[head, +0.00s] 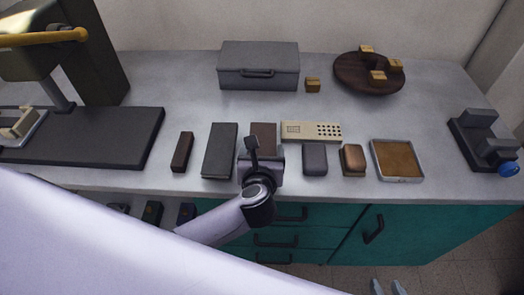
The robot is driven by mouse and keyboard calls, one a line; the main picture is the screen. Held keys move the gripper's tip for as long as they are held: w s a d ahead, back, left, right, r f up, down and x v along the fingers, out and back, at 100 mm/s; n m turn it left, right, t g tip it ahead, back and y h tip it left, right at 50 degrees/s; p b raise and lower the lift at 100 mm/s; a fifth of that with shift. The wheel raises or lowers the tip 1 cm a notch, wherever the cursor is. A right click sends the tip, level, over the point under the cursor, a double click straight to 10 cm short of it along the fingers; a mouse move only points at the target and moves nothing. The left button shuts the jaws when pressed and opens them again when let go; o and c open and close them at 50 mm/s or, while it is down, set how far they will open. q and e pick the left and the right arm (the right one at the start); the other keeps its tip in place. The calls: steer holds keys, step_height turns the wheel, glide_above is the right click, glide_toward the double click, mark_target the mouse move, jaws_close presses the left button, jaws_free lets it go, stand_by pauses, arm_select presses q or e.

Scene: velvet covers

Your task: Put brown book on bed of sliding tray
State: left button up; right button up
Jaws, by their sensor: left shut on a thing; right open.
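The brown book (264,129) lies on the counter between a dark grey book and a beige perforated strip. Its near part is hidden by my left gripper (253,150), which is shut on it. Whether the book is lifted cannot be told. At the far left, a pale tray (30,122) with a beige piece on it sits by the wide dark base (95,137) of a press with a yellow lever; this looks like the sliding tray, partly cut off by the frame. My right gripper (387,287) shows only its fingertips at the bottom edge, apart and empty.
A dark grey book (220,150) and a narrow brown block (182,151) lie left of the brown book. To the right are a beige strip (312,131), a grey block (315,159), a brown block (353,159) and a shallow brown-lined tray (398,160). A grey case (259,61) stands behind.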

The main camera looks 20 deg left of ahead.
arm_select(q)
steer(key=shift+f, duration=0.25)
steer(key=o, duration=1.1)
steer(key=shift+r, duration=0.1)
